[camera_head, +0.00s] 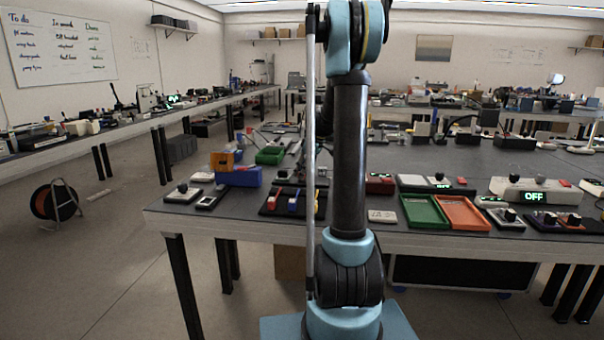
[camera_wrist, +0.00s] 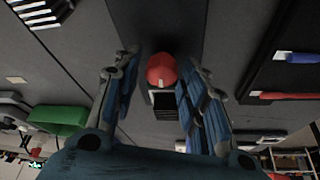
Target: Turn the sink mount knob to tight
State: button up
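My gripper (camera_wrist: 158,62) is open in the wrist view, its two blue-grey fingers spread left and right. A rounded red knob-like part (camera_wrist: 161,69) shows between the fingers, with a small black and white piece (camera_wrist: 166,103) just below it in the picture. Gaps show on both sides of the red part, and the fingers do not appear shut on it. I cannot tell for certain that it is the sink mount knob, and no tight marking is readable. In the head view my gripper is not visible; my arm blocks the middle of the bench.
The dark workbench (camera_head: 390,158) holds a green tray (camera_head: 424,212), an orange tray (camera_head: 462,213), and a display box reading OFF (camera_head: 535,190). Blue and red handles (camera_head: 294,203) stand left of my arm. In the wrist view a green bin (camera_wrist: 58,119) lies left.

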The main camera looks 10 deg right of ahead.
jog(key=c, duration=0.6)
jog(key=shift+o, duration=0.2)
jog(key=shift+m, duration=0.5)
jog(key=m+t+h, duration=0.1)
jog(key=m, duration=0.1)
jog(key=shift+s+a+m, duration=0.1)
jog(key=shift+m, duration=0.3)
jog(key=m+h, duration=0.1)
jog(key=m, duration=0.2)
jog(key=shift+a+m+t, duration=0.1)
jog(key=shift+m+t, duration=0.2)
jog(key=shift+t, duration=0.1)
jog(key=m+h, duration=0.1)
jog(key=m, duration=0.1)
jog(key=m+h, duration=0.1)
jog(key=m, duration=0.2)
jog(key=shift+a+h, duration=0.2)
jog(key=shift+h, duration=0.1)
jog(key=shift+a+m+h, duration=0.1)
jog(key=shift+m+h, duration=0.6)
jog(key=shift+m, duration=1.7)
jog(key=shift+g, duration=0.3)
